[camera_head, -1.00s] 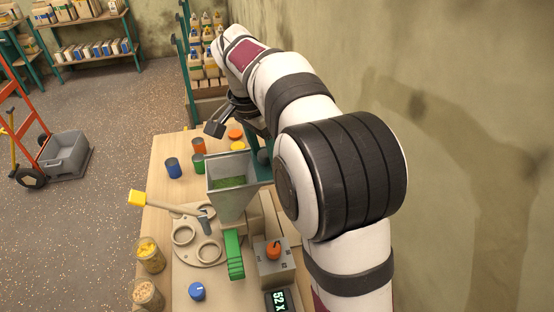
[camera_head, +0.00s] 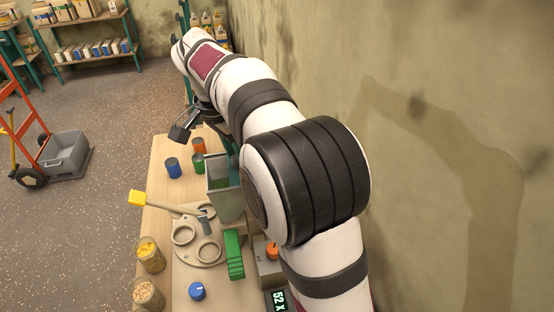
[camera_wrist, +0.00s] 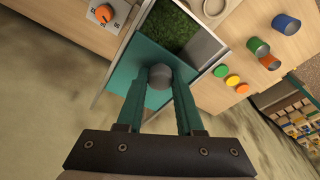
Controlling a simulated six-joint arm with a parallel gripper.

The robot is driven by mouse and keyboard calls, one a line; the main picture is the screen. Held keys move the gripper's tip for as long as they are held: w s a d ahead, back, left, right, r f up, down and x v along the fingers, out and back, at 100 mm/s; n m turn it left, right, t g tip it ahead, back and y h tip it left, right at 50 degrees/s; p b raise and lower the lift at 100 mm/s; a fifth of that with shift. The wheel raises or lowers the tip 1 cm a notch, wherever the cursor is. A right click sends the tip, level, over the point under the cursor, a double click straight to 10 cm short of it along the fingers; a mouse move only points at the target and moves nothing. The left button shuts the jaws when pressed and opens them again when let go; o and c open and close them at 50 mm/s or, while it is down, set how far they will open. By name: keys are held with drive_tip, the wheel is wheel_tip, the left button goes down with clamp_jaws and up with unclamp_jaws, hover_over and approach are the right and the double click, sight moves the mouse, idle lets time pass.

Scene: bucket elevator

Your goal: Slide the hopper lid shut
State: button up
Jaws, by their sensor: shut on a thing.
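The hopper (camera_head: 226,207) is a grey funnel-shaped bin on the wooden bench. Green material (camera_wrist: 172,25) shows through the uncovered part of its mouth. The flat teal lid (camera_wrist: 142,57) covers part of the mouth and has a round grey knob (camera_wrist: 160,71). My gripper (camera_wrist: 160,80) is shut on this knob, with one teal finger on each side of it. In the head view my arm hides the gripper's fingertips and the right part of the hopper.
Blue (camera_head: 172,167), orange (camera_head: 198,145) and green cans stand behind the hopper. An orange dial (camera_wrist: 103,14) is close by. The wall is at the right.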

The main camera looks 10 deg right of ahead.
drive_tip(key=shift+a, duration=2.5)
drive_tip(key=shift+d, duration=0.1)
drive_tip(key=o, duration=0.9)
drive_tip(key=shift+o, duration=0.2)
drive_tip(key=w+d+v, duration=0.1)
drive_tip(key=d+v, duration=0.1)
drive_tip(key=v, duration=0.9)
drive_tip(key=shift+s+a+r, duration=0.25)
drive_tip(key=shift+a+r, duration=0.25)
drive_tip(key=shift+r, duration=0.05)
